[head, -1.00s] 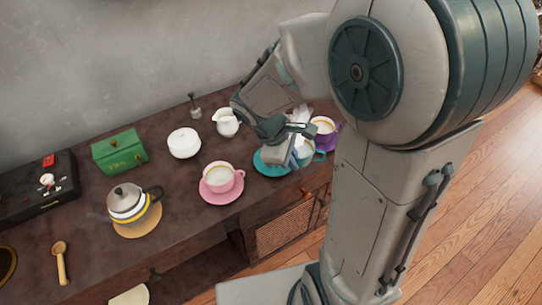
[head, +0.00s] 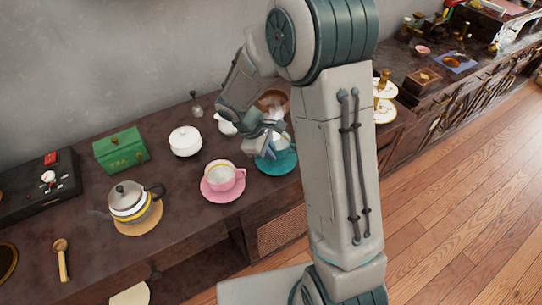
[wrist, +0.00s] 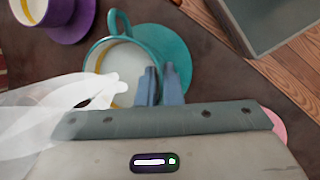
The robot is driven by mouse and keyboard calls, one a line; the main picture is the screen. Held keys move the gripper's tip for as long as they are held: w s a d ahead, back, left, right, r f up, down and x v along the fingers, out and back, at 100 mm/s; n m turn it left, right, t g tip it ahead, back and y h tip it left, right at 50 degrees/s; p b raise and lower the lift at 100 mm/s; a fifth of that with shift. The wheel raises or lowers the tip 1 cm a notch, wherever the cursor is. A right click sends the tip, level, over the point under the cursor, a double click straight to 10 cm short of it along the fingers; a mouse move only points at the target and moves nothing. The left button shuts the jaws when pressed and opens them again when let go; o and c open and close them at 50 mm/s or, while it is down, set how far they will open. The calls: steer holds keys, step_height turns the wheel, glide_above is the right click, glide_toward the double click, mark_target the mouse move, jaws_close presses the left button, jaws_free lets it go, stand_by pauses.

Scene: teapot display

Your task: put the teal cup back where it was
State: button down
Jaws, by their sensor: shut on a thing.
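The teal cup (wrist: 122,48) holds a pale drink with a yellow ring inside its rim. In the wrist view it overlaps the left part of the teal saucer (wrist: 172,55). I cannot tell whether the cup touches the saucer.
A pink cup (head: 220,177) on a pink saucer (head: 222,195) stands left of the teal saucer. A purple cup (wrist: 30,10) and purple saucer (wrist: 74,24) are at the wrist view's upper left. A see-through whitish shape crosses the wrist view.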

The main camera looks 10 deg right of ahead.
steer(key=shift+f, duration=1.15)
steer(key=shift+f, duration=0.2)
steer(key=c, duration=1.6)
jaws_free()
